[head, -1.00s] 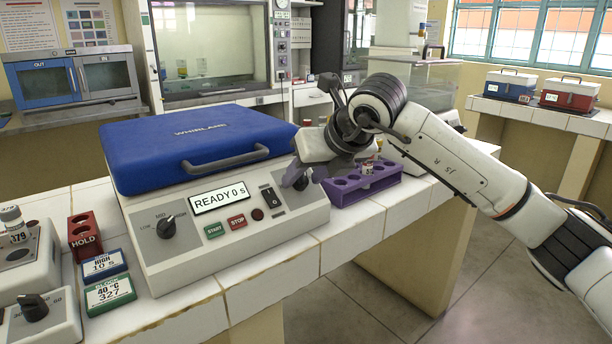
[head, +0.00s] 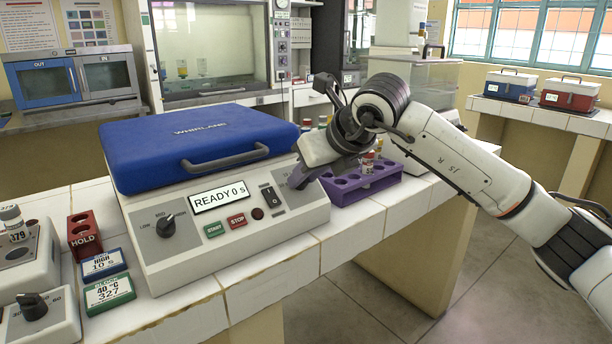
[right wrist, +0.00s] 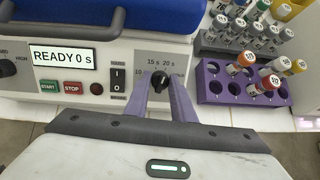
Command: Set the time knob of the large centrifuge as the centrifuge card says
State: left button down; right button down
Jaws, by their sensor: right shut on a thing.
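The large centrifuge (head: 235,240) has a blue lid (head: 190,140), shut, and a display (head: 220,200) reading "READY 0 s". The blue centrifuge card (head: 103,263) on the bench reads "HIGH 10 s". The speed knob (head: 166,226) points towards HIGH. My right gripper (head: 300,177) is at the panel's right end. In the right wrist view its two fingers are shut on the black time knob (right wrist: 159,81), one on each side. Marks "15 s" and "20 s" show above the knob; its exact pointing is hard to tell. My left gripper is not in view.
A purple rack (head: 358,184) with capped tubes stands right of the centrifuge; a grey rack (right wrist: 238,45) is behind it. A red HOLD block (head: 84,236) and a green card (head: 110,294) stand left. The rocker switch (right wrist: 118,80) is close left of the fingers.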

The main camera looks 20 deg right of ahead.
jog(key=n, duration=0.4)
jog(key=shift+d+n, duration=0.1)
jog(key=shift+n, duration=0.2)
jog(key=n+y+p, duration=0.1)
jog(key=n, duration=0.4)
jog(key=shift+n, duration=0.3)
jog(key=n+p, duration=0.1)
jog(key=n, duration=0.2)
jog(key=shift+n+g, duration=0.4)
jog(key=shift+n+p, duration=0.65)
jog(key=shift+n, duration=1.65)
jog(key=c, duration=1.5)
grip_release()
jog(key=shift+s, duration=0.1)
jog(key=v, duration=1)
jog(key=shift+d+r, duration=0.15)
jog(key=shift+d, duration=0.15)
